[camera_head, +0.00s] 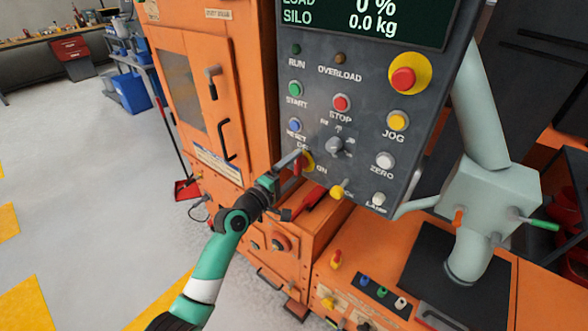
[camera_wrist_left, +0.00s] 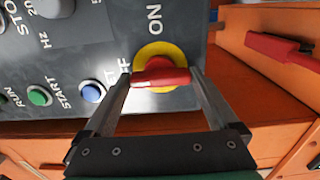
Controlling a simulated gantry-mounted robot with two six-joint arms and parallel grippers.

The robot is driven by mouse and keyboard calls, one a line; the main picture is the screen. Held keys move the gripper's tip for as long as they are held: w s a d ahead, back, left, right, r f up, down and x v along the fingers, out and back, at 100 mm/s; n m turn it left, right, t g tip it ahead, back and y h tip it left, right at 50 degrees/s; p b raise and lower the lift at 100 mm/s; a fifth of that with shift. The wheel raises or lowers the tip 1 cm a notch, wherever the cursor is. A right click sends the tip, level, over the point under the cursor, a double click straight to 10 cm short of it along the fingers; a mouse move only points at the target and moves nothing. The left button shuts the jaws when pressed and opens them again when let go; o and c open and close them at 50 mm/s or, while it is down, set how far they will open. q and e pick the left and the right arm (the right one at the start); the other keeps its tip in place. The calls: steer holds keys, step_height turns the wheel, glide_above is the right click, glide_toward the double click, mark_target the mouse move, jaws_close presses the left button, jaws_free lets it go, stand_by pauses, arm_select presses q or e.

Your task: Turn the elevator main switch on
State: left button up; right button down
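The main switch is a red handle (camera_wrist_left: 160,77) on a yellow round plate (camera_wrist_left: 157,55), low on the grey control panel. It also shows in the head view as a yellow plate (camera_head: 308,162), partly hidden by my gripper. In the left wrist view the handle lies crosswise, in line with the partly hidden OFF label and not with ON. My left gripper (camera_wrist_left: 160,78) is at the switch with its fingers apart, one at each end of the handle. I cannot tell whether they touch it. My left gripper also shows in the head view (camera_head: 301,160). My right gripper is not in view.
The orange cabinet (camera_head: 252,90) stands left of the panel. A red lever (camera_head: 313,198) sits below the switch.

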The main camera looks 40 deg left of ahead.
arm_select(q)
steer(key=c, duration=0.8)
steer(key=shift+m, duration=0.4)
steer(key=m+b, duration=0.1)
steer(key=m, duration=0.2)
steer(key=shift+f+b, duration=0.1)
steer(key=shift+b, duration=0.3)
steer(key=m+b, duration=0.2)
steer(key=m, duration=0.3)
steer(key=m+b, duration=0.2)
steer(key=m, duration=0.3)
steer(key=shift+m+b, duration=0.8)
steer(key=shift+m, duration=1.3)
